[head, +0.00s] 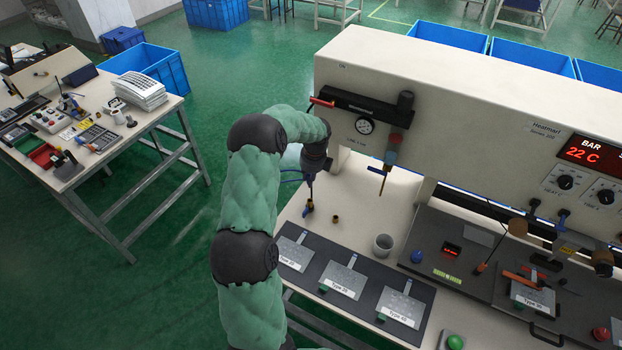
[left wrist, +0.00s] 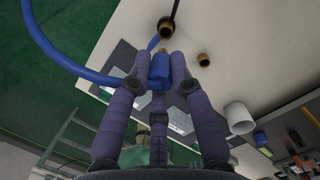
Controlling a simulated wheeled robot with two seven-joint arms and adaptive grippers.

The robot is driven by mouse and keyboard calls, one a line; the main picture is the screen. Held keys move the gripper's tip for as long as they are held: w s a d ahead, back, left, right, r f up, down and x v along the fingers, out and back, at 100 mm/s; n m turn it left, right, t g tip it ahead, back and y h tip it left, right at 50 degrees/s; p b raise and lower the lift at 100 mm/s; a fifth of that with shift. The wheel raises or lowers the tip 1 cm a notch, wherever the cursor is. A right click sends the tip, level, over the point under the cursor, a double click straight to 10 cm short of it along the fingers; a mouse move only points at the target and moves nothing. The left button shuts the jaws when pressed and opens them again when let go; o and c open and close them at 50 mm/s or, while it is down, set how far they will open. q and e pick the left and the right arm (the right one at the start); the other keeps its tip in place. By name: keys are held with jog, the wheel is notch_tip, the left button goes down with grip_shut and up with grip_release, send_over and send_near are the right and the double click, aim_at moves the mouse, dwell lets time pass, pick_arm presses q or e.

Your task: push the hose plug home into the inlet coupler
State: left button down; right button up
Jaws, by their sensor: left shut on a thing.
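My left gripper (left wrist: 160,72) is shut on a blue hose plug (left wrist: 159,66), with a blue hose (left wrist: 65,57) looping off to the left. In the head view the gripper (head: 314,172) is at the end of the green arm, above the bench's left end; the plug is not clear there. A brass fitting with a blue lever (head: 309,205), apparently the inlet coupler, stands on the bench below. It also shows in the left wrist view (left wrist: 166,28), beyond the plug and apart from it. My right gripper is out of view.
A small brass fitting (head: 335,219) and a grey cup (head: 382,245) stand nearby on the bench (head: 345,200). Dark mats with plates (head: 340,280) lie in front.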

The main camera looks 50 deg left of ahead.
pick_arm(q)
jog(key=shift+f, duration=0.1)
jog(key=shift+f+b, duration=1.45)
jog(key=shift+f, duration=1.5)
jog(key=shift+p, duration=0.5)
jog(key=shift+f+b, duration=0.9)
jog(key=shift+f, duration=0.75)
jog(key=c, duration=1)
grip_release()
jog(key=shift+c, duration=0.2)
notch_tip(320, 180, up, 12)
jog(key=d, duration=0.1)
jog(key=shift+s+d, duration=0.25)
jog(key=shift+d, duration=0.15)
